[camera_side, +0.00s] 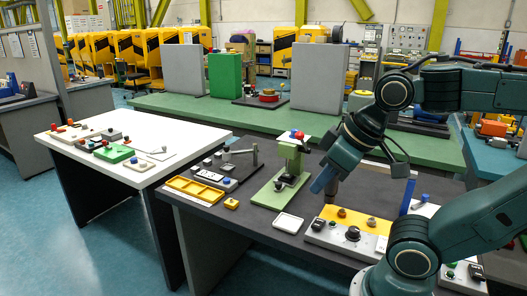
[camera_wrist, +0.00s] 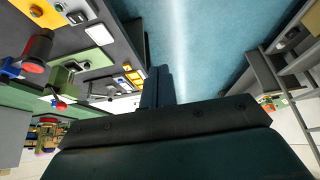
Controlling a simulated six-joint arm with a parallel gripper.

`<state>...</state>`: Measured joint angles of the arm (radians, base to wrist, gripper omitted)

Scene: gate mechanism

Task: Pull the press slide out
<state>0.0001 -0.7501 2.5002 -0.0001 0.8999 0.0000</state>
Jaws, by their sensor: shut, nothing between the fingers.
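A small green press (camera_side: 290,165) stands upright on a green base on the dark table. A pale plate with red and blue parts (camera_side: 297,135) is at its top, and a dark part sits low at its front. I cannot tell which part is the slide. In the wrist view the green press (camera_wrist: 63,78) is at the left, with a red knob (camera_wrist: 60,106) beside it. My gripper (camera_side: 318,187) is to the right of the press in the side view, apart from it. Its blue fingers (camera_wrist: 157,88) are together and empty.
A grey and yellow control box (camera_side: 345,232) with knobs stands below my gripper. A yellow tray (camera_side: 200,188) and a dark lever fixture (camera_side: 240,160) stand left. A white table (camera_side: 130,160) is farther left.

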